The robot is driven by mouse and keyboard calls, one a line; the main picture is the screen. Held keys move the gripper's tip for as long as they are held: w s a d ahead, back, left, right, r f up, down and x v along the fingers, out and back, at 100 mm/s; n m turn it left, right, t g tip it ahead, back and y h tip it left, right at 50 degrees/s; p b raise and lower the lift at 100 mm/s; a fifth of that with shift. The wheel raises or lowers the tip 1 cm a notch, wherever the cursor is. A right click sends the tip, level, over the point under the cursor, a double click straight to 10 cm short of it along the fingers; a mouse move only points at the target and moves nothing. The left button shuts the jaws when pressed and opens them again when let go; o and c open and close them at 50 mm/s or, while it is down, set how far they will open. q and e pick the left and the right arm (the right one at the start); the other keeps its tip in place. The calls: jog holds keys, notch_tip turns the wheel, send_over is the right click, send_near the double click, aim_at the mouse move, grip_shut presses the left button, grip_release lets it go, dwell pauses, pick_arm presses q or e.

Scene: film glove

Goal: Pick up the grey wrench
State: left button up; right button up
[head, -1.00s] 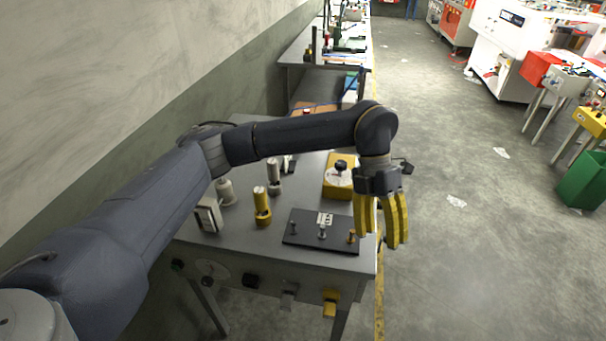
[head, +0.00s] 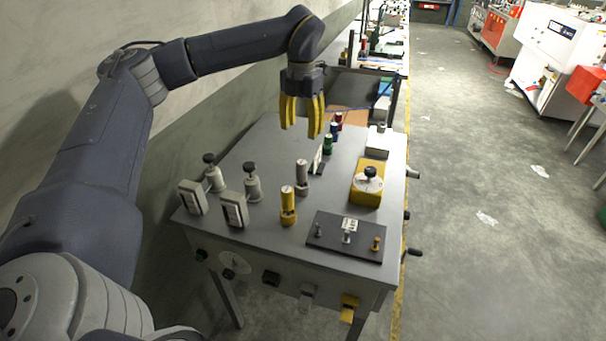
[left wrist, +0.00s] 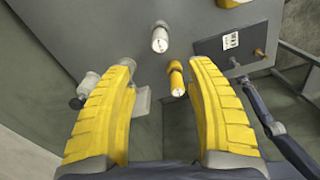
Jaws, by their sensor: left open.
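I cannot make out a plainly wrench-shaped object. A grey upright tool with a round pale top (head: 302,178) stands on the grey worktable (head: 262,160), just behind a similar yellow tool (head: 288,207). In the left wrist view the grey tool (left wrist: 160,38) is ahead of the fingers, with the yellow tool (left wrist: 176,80) showing between them. My left gripper (head: 302,118) has yellow fingers, is open and empty, and hangs above the back part of the table, apart from the tools. My right gripper is not in view.
Two grey knobbed pieces (head: 252,184) and two pale boxes (head: 234,210) stand at the left. A yellow block with a dial (head: 368,184) and a black plate with pegs (head: 325,242) are at the right. Small coloured cylinders (head: 328,145) stand at the back.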

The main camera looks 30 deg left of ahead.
aim_at(301, 162)
pick_arm(q)
notch_tip(301, 162, down, 14)
jog(key=shift+f, duration=0.2)
dwell(0.6)
grip_shut()
dwell(0.4)
